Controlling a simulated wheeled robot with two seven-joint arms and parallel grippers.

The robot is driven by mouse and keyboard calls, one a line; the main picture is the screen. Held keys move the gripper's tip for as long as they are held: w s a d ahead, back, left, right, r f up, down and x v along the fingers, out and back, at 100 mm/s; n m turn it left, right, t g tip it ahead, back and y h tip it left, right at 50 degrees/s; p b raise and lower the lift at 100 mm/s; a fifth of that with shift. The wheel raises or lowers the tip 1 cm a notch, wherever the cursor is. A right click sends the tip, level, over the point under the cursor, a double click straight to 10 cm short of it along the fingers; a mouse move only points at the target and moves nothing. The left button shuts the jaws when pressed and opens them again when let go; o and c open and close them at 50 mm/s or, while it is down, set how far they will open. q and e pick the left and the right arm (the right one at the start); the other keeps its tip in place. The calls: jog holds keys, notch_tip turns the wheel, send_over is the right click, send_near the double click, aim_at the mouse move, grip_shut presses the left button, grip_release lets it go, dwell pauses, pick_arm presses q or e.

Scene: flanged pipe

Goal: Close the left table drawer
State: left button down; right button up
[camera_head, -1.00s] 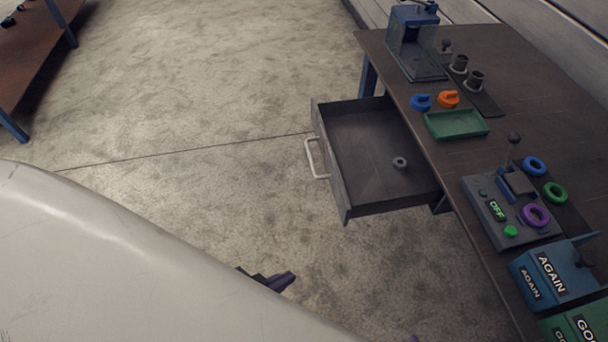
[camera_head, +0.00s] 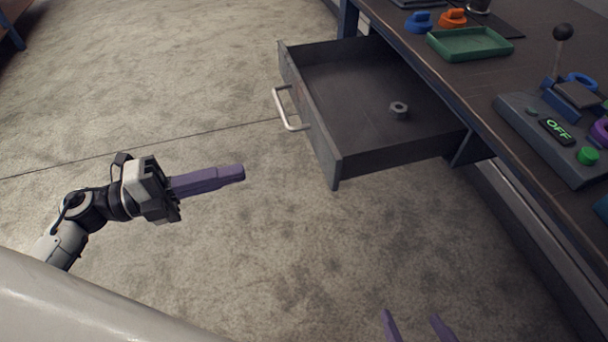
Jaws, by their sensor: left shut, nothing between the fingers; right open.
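The grey table drawer (camera_head: 335,168) is pulled well out from the table's near left side. Its pale bar handle (camera_head: 286,110) is on the drawer's left-facing front. A small grey nut (camera_head: 399,110) lies inside on the drawer floor. My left gripper (camera_head: 240,173) is shut and empty, its purple fingers pointing right. It is below and left of the handle in the picture, apart from the drawer. My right gripper (camera_head: 418,326) shows only as two separated purple fingertips at the bottom edge. It is open, below the drawer in the picture, and its arm is out of view.
The dark table (camera_head: 480,90) bears a green tray (camera_head: 470,44), blue and orange parts, and a control box (camera_head: 560,145) with a lever and a lit OFF display. Bare concrete floor lies left of the drawer. Another table corner shows at top left.

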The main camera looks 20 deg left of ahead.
aim_at(324, 155)
pick_arm(q)
jog(key=x, duration=1.3)
jog(key=shift+d+f+b, duration=0.15)
jog(key=shift+d+b, duration=0.2)
jog(key=shift+d, duration=0.1)
jog(key=shift+w, duration=0.1)
jog(key=shift+d, duration=0.15)
